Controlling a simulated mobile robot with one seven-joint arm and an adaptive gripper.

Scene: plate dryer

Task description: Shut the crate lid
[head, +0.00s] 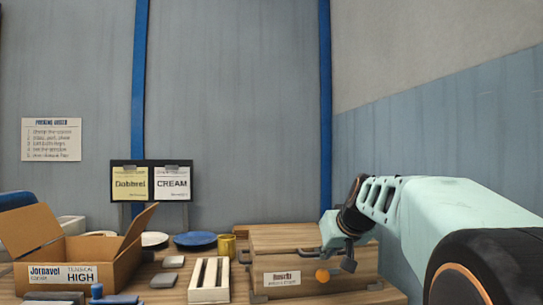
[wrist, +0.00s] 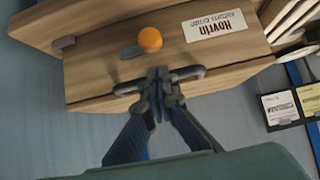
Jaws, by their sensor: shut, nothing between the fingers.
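The wooden crate (head: 315,284) stands on the table at right of centre in the head view, with a white label and an orange knob (head: 322,275) on its front. Its lid (head: 280,238) lies flat across the top, with no clear gap visible; part of it is hidden by my gripper (head: 342,246). In the wrist view, the crate (wrist: 105,65) fills the top, with the orange knob (wrist: 150,40) and a dark handle (wrist: 188,73). My gripper (wrist: 157,75) is shut and empty, its fingertips at the handle; I cannot tell whether they touch it.
An open cardboard box (head: 105,262) with raised flaps stands at left. A white slatted rack (head: 209,280), blue plate (head: 195,239) and yellow mug (head: 227,245) sit left of the crate. Two signs (head: 151,182) stand behind. A blue-grey wall (head: 440,130) is at right.

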